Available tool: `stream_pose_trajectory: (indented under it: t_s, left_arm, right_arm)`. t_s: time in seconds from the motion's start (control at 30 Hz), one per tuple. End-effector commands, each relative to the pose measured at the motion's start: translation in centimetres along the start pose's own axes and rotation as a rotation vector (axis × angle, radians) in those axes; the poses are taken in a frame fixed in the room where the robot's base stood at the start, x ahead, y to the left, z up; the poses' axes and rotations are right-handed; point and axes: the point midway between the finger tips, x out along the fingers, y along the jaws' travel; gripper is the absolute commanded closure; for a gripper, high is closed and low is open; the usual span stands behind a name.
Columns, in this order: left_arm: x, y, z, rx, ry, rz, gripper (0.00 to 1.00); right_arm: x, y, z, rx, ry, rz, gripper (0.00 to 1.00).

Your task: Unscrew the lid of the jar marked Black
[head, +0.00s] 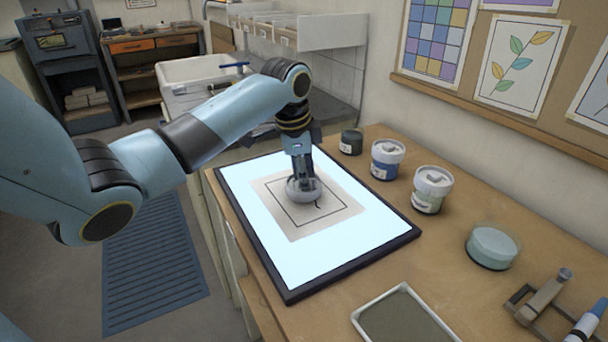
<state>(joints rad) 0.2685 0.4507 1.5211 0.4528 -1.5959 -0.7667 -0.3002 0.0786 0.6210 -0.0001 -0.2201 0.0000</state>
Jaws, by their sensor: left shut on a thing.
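A small dark jar (351,142) stands on the wooden table beyond the far right edge of the light panel. Its top looks dark, with no white lid on it; its label is too small to read. My left gripper (302,182) points down over the lit panel, shut on a pale round lid-like thing (303,193). This thing is at or just above the patterned sheet; I cannot tell whether it touches. The gripper's fingers hide part of its top. My right gripper is not in view.
A pale round container (492,247), a shallow tray (402,318) and a tool stand (541,298) are nearer. Table between them is clear.

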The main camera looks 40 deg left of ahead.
Motion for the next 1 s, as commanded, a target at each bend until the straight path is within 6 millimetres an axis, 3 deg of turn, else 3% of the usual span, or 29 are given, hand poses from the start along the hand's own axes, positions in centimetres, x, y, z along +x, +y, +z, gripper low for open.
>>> stream_pose_trajectory:
  t_s: [1.0]
  left_arm:
    - [0.83, 0.11, 0.13, 0.000, -0.001, 0.000, 1.00]
  right_arm:
    - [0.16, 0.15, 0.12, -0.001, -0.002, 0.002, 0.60]
